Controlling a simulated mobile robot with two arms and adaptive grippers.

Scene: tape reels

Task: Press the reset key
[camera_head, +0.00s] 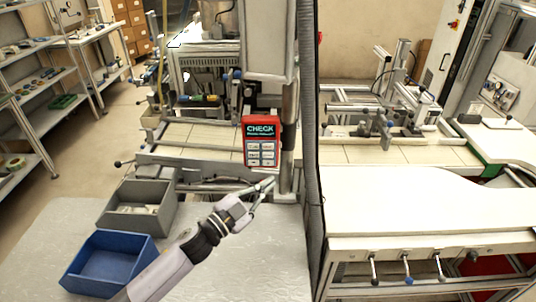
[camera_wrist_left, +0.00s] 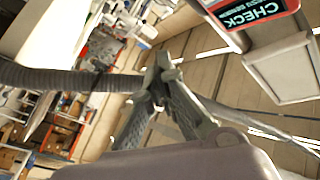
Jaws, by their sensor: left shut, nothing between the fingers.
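A red key box (camera_head: 262,141) with a dark screen reading CHECK and several pale keys below it faces me near the centre of the head view. Which of its keys is the reset key is too small to read. My right gripper is not in view.
A blue bin (camera_head: 108,284) and a grey bin (camera_head: 166,217) stand on the bench to the left. A dark ribbed hose (camera_head: 308,110) runs vertically right of the box. A white table (camera_head: 420,210) lies at right. The bench around my left forearm is mostly clear.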

